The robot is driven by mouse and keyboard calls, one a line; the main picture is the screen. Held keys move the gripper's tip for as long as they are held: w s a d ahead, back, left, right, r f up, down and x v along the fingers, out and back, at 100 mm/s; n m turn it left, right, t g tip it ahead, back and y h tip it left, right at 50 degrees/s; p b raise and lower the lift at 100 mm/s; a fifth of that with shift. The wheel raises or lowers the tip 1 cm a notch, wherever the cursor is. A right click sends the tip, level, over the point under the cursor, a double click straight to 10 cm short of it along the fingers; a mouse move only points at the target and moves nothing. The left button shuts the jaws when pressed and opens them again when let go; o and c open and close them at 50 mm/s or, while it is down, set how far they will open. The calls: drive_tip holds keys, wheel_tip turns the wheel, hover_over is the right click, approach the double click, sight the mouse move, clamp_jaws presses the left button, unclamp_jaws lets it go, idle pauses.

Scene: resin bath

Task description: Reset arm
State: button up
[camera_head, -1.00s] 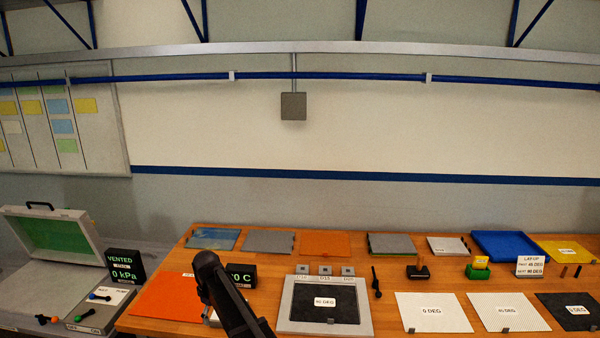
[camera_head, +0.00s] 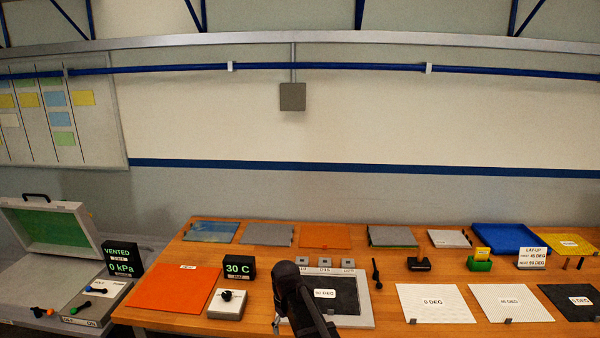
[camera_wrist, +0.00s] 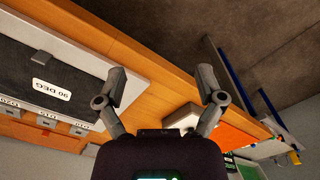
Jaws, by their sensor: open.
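My gripper (camera_wrist: 162,90) is open and empty in the wrist view, its two fingers spread apart above the front edge of the wooden bench. In the head view my arm rises at the bottom middle, in front of the framed plate (camera_head: 367,311) with a dark sheet labelled 90 DEG (camera_head: 345,293). The arm hides the left part of that plate. The same dark sheet shows in the wrist view (camera_wrist: 72,65), to the left of the fingers. My fingertips do not show clearly in the head view.
The wooden bench (camera_head: 400,262) holds an orange sheet (camera_head: 172,290), a 30 C display (camera_head: 239,268), a knob box (camera_head: 228,304), and white sheets labelled 0 DEG (camera_head: 434,303) and 45 DEG (camera_head: 510,302). An open case (camera_head: 50,235) and a 0 kPa display (camera_head: 122,260) stand at left.

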drive_tip(key=s+d+f+m+b, duration=0.2)
drive_tip(key=s+d, duration=0.4)
drive_tip(key=d, duration=0.4)
drive_tip(key=s+d+f+m+b, duration=0.3)
drive_tip(key=s+d+m, duration=0.2)
drive_tip(key=d, duration=0.5)
drive_tip(key=shift+s+d+f, duration=0.3)
drive_tip(key=shift+s+d, duration=0.1)
drive_tip(key=shift+s, duration=0.8)
